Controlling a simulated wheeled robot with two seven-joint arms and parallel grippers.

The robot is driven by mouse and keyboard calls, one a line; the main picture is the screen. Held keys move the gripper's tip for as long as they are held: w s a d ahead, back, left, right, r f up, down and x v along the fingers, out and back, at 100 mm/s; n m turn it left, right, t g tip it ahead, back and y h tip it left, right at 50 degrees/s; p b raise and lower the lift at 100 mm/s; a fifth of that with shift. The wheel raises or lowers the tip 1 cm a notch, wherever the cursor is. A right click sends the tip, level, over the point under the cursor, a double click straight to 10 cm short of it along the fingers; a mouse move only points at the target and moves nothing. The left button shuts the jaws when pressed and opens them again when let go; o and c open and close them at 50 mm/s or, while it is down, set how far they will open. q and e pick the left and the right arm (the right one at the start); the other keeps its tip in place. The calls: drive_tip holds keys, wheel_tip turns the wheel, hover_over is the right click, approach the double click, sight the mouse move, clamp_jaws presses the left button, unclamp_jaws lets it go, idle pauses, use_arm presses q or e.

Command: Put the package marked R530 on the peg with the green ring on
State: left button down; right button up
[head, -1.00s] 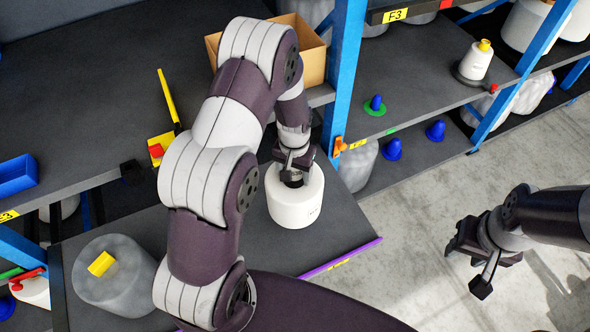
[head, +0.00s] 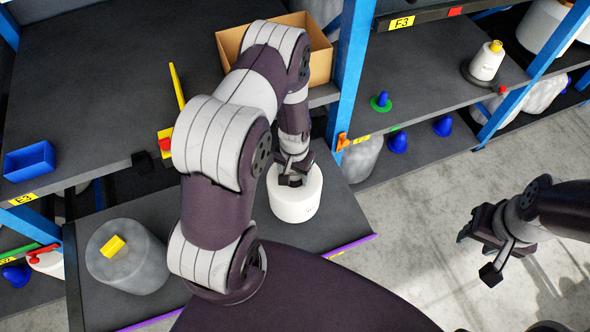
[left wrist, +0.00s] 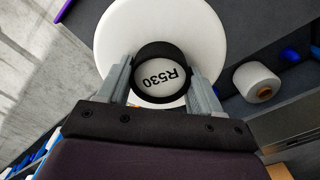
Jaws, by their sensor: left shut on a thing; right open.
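The white package (head: 296,205) stands on the lower dark shelf, and its top marking R530 (left wrist: 160,78) reads clearly in the left wrist view. My left gripper (head: 291,179) is over the package and shut on its dark-rimmed top; the fingers lie on both sides of it in the left wrist view. Whether the package is lifted off the shelf I cannot tell. A blue peg with a green ring (head: 381,101) is empty on the middle shelf to the right, past the blue post. My right gripper (head: 475,254) is open and empty above the floor at right.
A blue post (head: 350,75) stands between the shelf bays. Blue pegs without a green ring (head: 398,142) are on the lower right shelf. A cardboard box (head: 321,60), a wrapped package (head: 127,262) and a white cone (head: 487,60) stand around. The floor at right is clear.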

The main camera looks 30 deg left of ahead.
use_arm(q)
drive_tip(key=shift+w+d+f, duration=0.1)
drive_tip(key=shift+w+f, duration=0.1)
drive_tip(key=shift+f, duration=0.05)
drive_tip(key=shift+f+b, duration=1.15)
wheel_tip(320, 180, down, 2)
drive_tip(key=shift+b, duration=0.85)
drive_tip(key=shift+f+b, duration=1.85)
drive_tip(key=shift+f, duration=0.85)
drive_tip(key=shift+c, duration=0.8)
unclamp_jaws()
drive_tip(key=shift+o, duration=0.3)
drive_tip(key=shift+s, duration=0.1)
drive_tip(key=shift+s, duration=0.1)
drive_tip(key=shift+r, duration=0.1)
